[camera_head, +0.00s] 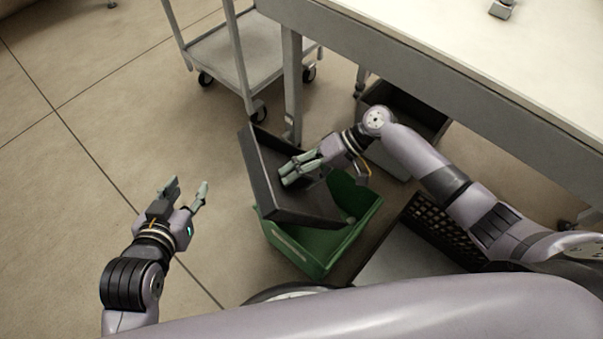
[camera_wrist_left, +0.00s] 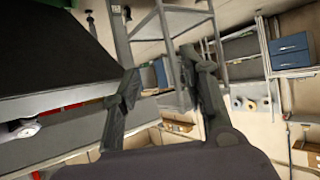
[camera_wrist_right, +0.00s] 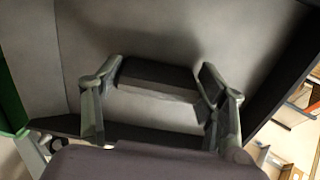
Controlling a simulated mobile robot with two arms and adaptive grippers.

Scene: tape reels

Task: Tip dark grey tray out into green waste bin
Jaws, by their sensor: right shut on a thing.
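The dark grey tray (camera_head: 262,185) is steeply tilted over the green waste bin (camera_head: 318,258), with its low end over the bin's opening. My right gripper (camera_head: 300,170) is shut on the tray; the right wrist view shows its fingers (camera_wrist_right: 160,100) on either side of a block-like grip (camera_wrist_right: 158,76) at the tray. The tray's inner face looks bare in that view. A small greyish thing (camera_head: 350,220) shows inside the bin, too small to identify. My left gripper (camera_head: 187,190) is open and empty, left of the tray and apart from it.
A white-topped table (camera_head: 450,45) stands at the back right, with a dark open container (camera_head: 405,105) under it. A grey wheeled cart (camera_head: 222,55) stands behind the tray. A black perforated crate (camera_head: 440,232) is right of the bin. The floor at left is clear.

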